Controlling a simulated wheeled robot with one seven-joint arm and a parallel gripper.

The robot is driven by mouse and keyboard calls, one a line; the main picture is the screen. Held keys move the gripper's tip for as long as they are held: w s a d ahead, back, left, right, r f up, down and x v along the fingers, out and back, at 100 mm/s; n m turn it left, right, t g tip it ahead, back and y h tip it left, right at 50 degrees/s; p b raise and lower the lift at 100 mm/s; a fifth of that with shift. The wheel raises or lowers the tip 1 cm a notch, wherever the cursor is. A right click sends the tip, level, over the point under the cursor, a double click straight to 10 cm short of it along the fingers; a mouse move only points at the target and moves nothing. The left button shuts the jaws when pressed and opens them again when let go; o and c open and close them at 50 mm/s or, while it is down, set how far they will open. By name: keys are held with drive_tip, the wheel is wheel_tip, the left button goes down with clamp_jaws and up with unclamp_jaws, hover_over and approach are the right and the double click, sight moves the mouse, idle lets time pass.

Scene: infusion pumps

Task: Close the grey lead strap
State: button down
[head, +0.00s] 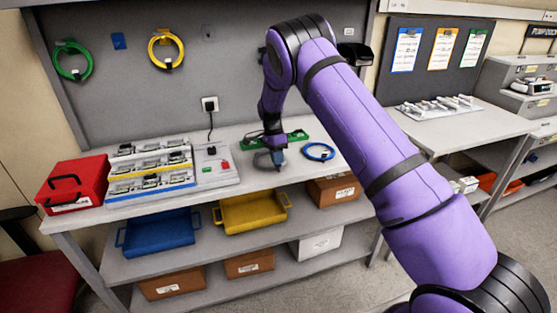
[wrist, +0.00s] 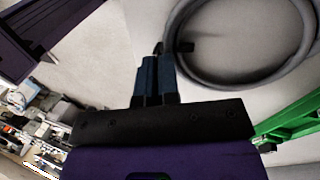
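The grey lead (head: 262,160) lies coiled on the workbench; the wrist view shows its loop (wrist: 180,62) at upper right. A small black strap piece (wrist: 186,47) sits on the left side of the coil. My gripper (head: 279,164) points down at the coil's right edge in the head view. In the wrist view its blue fingers (wrist: 157,60) are together, right beside the coil and strap. A small dark bit shows at the fingertips; I cannot tell whether it is held. The strap's fastening is too small to make out.
A blue coiled lead (head: 319,152) lies to the right on the bench. A panel with a red switch (head: 224,166) and a rack of devices (head: 150,165) stand to the left.

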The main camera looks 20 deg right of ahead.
drive_tip(key=shift+w+f+g, duration=0.15)
drive_tip(key=shift+w+g, duration=0.1)
drive_tip(key=shift+g, duration=0.65)
drive_tip(key=shift+w+f+g, duration=0.15)
drive_tip(key=shift+w+g, duration=0.1)
drive_tip(key=shift+g, duration=0.65)
drive_tip(key=shift+a+h, duration=0.1)
drive_tip(key=shift+h, duration=0.2)
drive_tip(key=c, duration=1.3)
unclamp_jaws()
drive_tip(key=shift+c, duration=0.2)
drive_tip(key=shift+w+r, duration=0.1)
drive_tip(key=shift+r, duration=0.05)
drive_tip(key=v, duration=1)
drive_tip(key=shift+w, duration=0.25)
drive_tip(key=shift+r, duration=0.2)
